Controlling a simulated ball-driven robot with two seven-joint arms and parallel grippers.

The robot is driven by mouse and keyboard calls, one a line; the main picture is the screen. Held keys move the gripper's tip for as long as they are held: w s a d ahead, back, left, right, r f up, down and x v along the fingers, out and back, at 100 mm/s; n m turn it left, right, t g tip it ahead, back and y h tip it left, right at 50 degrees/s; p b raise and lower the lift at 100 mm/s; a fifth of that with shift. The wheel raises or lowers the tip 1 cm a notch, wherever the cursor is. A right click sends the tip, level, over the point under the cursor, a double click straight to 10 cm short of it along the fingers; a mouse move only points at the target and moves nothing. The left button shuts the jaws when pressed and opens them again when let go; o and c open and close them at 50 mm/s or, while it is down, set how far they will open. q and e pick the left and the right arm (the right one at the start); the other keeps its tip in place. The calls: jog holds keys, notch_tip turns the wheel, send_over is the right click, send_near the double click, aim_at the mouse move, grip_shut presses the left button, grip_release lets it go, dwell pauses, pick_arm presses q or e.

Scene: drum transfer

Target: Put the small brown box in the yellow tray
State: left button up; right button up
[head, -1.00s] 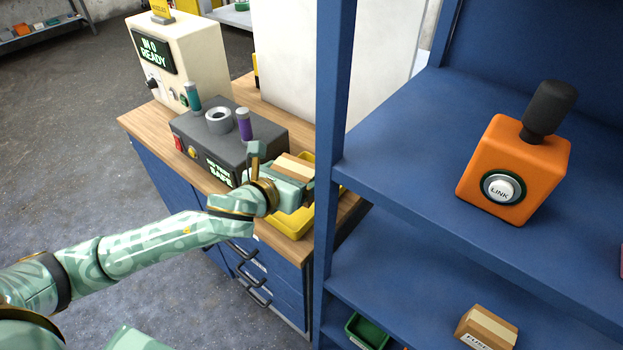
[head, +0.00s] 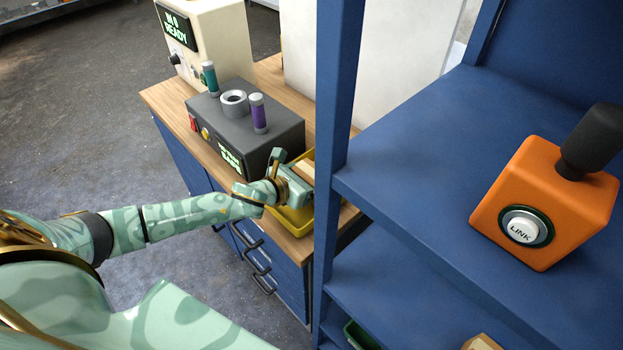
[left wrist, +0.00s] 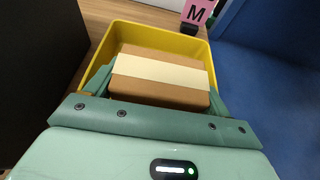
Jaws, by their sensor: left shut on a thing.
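The small brown box (left wrist: 160,77) has a pale tape strip across its top. My left gripper (left wrist: 152,88) is shut on it, a finger at each side. In the left wrist view the box shows over the yellow tray (left wrist: 112,36), inside the outline of its rim. I cannot tell whether it touches the tray floor. In the head view my left gripper (head: 297,186) is at the tray (head: 291,221) on the wooden counter, partly hiding tray and box (head: 306,171). My right gripper is not in view.
A dark grey device (head: 245,125) with teal and purple handles stands left of the tray. A blue shelf post (head: 338,120) rises close on the right. An orange LINK block (head: 545,195) sits on the upper shelf. A pink M card (left wrist: 198,12) is beyond the tray.

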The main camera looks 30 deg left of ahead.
pick_arm(q)
jog(key=shift+r, duration=0.15)
jog(key=o, duration=1.1)
jog(key=shift+f, duration=0.2)
jog(key=shift+c, duration=0.2)
jog(key=shift+r, duration=0.3)
jog(key=p+v, duration=0.1)
jog(key=v, duration=1.1)
jog(key=shift+f, duration=0.15)
